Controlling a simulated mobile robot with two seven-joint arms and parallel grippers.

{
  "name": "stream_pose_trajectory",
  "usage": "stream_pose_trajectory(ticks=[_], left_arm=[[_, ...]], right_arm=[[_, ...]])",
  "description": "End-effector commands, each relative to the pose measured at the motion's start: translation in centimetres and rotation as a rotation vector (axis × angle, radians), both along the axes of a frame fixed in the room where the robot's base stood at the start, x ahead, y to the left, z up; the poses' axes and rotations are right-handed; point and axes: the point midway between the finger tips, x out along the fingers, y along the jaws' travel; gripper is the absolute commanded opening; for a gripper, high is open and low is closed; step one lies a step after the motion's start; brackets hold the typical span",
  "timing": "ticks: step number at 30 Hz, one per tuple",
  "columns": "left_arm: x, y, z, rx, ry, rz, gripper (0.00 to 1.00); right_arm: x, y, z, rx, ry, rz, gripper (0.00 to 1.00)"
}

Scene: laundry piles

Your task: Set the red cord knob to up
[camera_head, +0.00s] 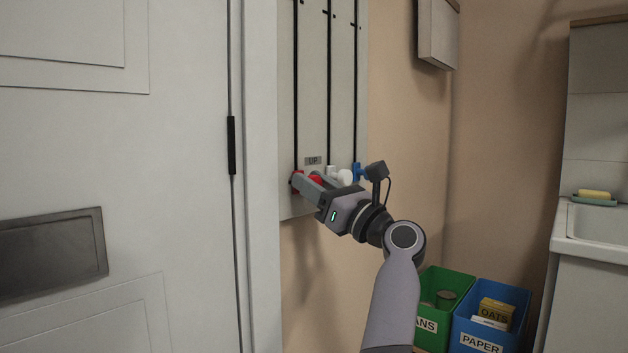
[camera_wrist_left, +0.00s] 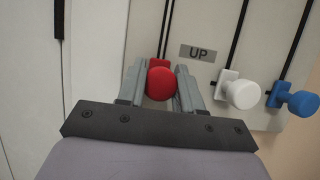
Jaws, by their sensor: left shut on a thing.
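The red cord knob (camera_head: 316,178) is at the low end of the leftmost black cord on a pale wall panel (camera_head: 311,90). It also shows in the left wrist view (camera_wrist_left: 161,83) as a round red ball on a red slider. My left gripper (camera_head: 304,183) is shut on the red knob, with one grey finger on each side of it in the left wrist view (camera_wrist_left: 160,75). A small "UP" plate (camera_wrist_left: 198,53) is fixed to the panel just right of the red cord. My right gripper is not in view.
A white knob (camera_wrist_left: 242,94) and a blue knob (camera_wrist_left: 298,101) hang on the neighbouring cords, close to the right. A white door (camera_head: 120,180) stands left of the panel. Green (camera_head: 430,320) and blue (camera_head: 490,343) bins stand at lower right, near a sink (camera_head: 595,225).

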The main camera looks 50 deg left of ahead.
Motion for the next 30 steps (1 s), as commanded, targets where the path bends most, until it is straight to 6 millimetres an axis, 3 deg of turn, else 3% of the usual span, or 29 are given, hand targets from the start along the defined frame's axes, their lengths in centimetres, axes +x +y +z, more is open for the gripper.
stream_pose_trajectory(ticks=[9,10,12,22,30], left_arm=[[-0.1,0.1,-0.2,-0.007,-0.001,0.003,0.0],[-0.1,0.1,-0.2,-0.007,-0.001,0.003,0.45],[-0.1,0.1,-0.2,-0.006,-0.001,0.003,0.59],[0.1,-0.4,-0.2,-0.002,0.0,-0.001,0.59],[0.5,-4.2,-1.7,-0.003,0.003,-0.002,0.59]], right_arm=[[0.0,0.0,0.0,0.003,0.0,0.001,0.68],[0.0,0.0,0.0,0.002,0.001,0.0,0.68],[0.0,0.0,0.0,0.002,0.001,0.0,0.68],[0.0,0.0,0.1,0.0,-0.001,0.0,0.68],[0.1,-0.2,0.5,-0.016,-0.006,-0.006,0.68]])
